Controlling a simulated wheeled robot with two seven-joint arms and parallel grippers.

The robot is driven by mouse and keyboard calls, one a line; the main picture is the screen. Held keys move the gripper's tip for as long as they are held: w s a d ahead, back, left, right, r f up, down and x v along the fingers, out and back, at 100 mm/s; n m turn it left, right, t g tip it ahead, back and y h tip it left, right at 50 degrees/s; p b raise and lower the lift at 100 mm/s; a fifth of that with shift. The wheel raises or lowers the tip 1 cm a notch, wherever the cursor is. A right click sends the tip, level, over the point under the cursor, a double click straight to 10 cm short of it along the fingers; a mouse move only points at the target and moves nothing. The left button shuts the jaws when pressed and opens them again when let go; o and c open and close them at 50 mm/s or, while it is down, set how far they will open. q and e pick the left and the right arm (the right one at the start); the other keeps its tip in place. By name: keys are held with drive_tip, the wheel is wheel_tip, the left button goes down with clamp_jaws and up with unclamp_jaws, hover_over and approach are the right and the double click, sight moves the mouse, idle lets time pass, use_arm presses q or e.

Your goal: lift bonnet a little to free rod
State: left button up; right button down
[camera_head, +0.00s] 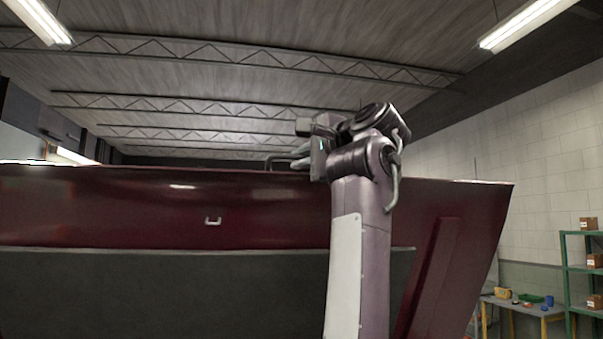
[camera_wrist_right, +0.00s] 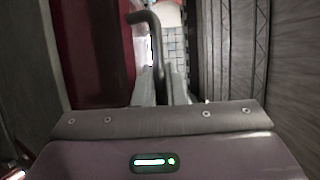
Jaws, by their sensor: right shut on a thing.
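The dark red bonnet (camera_head: 130,205) stands raised and fills the lower part of the head view, its underside with a grey liner (camera_head: 150,290) facing me. My right arm reaches up in front of it. My right gripper (camera_head: 297,160) is at the bonnet's top edge, shut on a dark bent bar (camera_head: 277,160). In the right wrist view the dark bent bar (camera_wrist_right: 157,45) runs between the fingers of my right gripper (camera_wrist_right: 160,90), with the red bonnet (camera_wrist_right: 92,50) to its left. The rod cannot be made out. My left gripper is not in view.
A small pale bracket (camera_head: 212,221) sits on the bonnet's underside. At the right are a yellow-legged table (camera_head: 530,310) with small items and a green shelf (camera_head: 580,269) with boxes. The space above the bonnet, below the roof trusses, looks clear.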

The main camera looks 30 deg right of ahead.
drive_tip(key=shift+w+f, duration=0.1)
drive_tip(key=shift+f, duration=0.2)
drive_tip(key=c, duration=1.8)
unclamp_jaws()
drive_tip(key=shift+s+a+r, duration=0.1)
drive_tip(key=shift+s+a, duration=0.05)
drive_tip(key=shift+s, duration=0.3)
drive_tip(key=shift+o, duration=0.2)
drive_tip(key=shift+w, duration=0.1)
use_arm(q)
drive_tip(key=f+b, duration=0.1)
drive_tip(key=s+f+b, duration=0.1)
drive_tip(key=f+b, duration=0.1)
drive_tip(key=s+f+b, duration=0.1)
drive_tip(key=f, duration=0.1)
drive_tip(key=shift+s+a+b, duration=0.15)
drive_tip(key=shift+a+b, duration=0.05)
drive_tip(key=shift+b, duration=0.15)
use_arm(e)
drive_tip(key=s+d, duration=0.1)
drive_tip(key=s, duration=0.6)
drive_tip(key=shift+s, duration=0.35)
drive_tip(key=shift+r, duration=0.1)
